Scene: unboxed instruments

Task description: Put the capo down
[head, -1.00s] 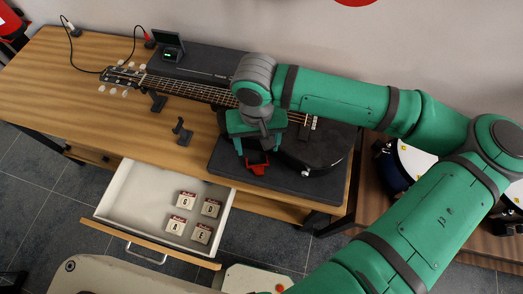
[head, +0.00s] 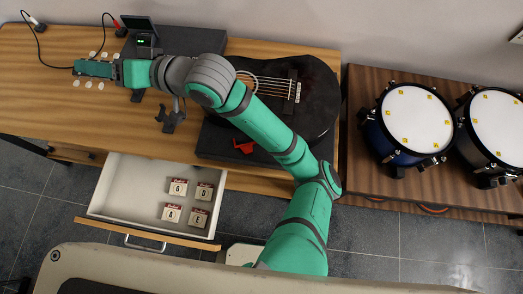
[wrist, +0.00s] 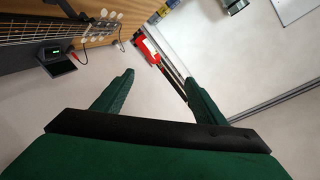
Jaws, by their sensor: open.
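The red capo (head: 243,147) lies on the dark mat (head: 212,146) at the table's front, beside the guitar body (head: 318,108). It is apart from my gripper (head: 76,68), which is over the guitar's headstock end at the far left of the table. In the wrist view my gripper (wrist: 160,78) has its two green fingers spread wide with nothing between them. The capo is not in the wrist view. My arm hides much of the guitar's neck in the head view.
An open drawer (head: 127,187) below the table holds several small string packets (head: 178,187). A dark stand (head: 172,118) stands near the capo's left. A small tuner-like device (head: 145,40) is behind my arm. Drums (head: 415,120) stand at right.

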